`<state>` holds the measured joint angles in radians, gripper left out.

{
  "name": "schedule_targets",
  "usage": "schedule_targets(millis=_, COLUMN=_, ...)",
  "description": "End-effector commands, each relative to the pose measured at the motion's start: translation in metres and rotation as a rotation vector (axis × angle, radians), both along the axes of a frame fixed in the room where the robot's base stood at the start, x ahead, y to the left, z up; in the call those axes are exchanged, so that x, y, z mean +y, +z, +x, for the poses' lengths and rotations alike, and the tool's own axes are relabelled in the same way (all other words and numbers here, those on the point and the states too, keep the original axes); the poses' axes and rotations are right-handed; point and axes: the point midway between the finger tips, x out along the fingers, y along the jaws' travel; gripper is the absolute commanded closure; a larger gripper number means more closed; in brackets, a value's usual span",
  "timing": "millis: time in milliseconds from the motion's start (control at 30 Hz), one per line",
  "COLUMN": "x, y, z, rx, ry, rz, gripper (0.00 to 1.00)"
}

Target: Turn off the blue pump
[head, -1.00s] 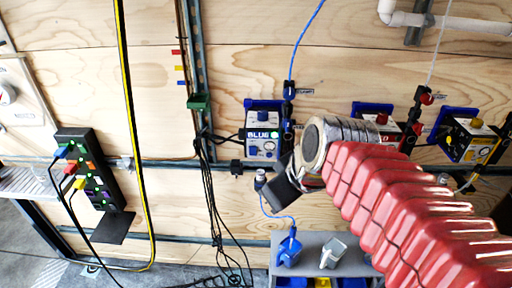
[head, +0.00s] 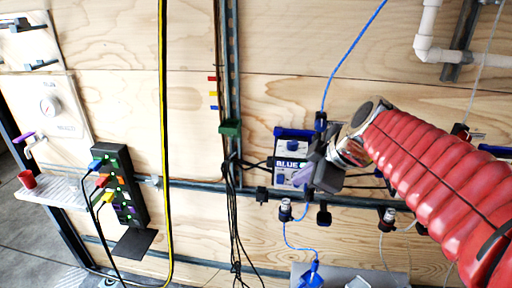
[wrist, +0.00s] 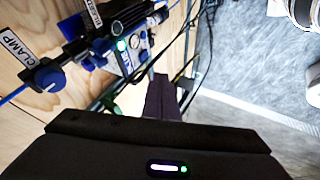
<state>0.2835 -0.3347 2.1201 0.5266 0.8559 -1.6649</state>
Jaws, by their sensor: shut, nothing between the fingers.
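The blue pump (head: 291,146) is mounted on the plywood wall in the middle of the head view. It has a blue frame and a panel labelled BLUE. My gripper (head: 302,176) is in front of its lower right part and hides some of its controls. In the wrist view the pump (wrist: 133,47) is at upper left, with lit green lights, and its knobs are small. My gripper (wrist: 162,98) shows there as dark fingers, shut and empty. I cannot tell whether they touch the pump.
A blue tube with a clamp (wrist: 48,78) is beside the pump. Black cables (head: 234,205) hang to its left. A power strip (head: 120,185) with coloured plugs is farther left. A grey rail (head: 215,187) runs below the pump.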

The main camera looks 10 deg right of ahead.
Motion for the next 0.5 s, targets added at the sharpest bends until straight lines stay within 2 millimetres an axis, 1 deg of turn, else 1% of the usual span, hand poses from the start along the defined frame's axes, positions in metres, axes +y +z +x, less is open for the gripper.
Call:
schedule_targets(millis=267, x=0.001, y=-0.005, z=0.003, rx=0.002, ry=-0.001, rz=0.0, gripper=1.0)
schedule_targets(millis=500, x=0.008, y=-0.027, z=0.019, rx=0.004, ry=0.0, rz=0.002, gripper=1.0)
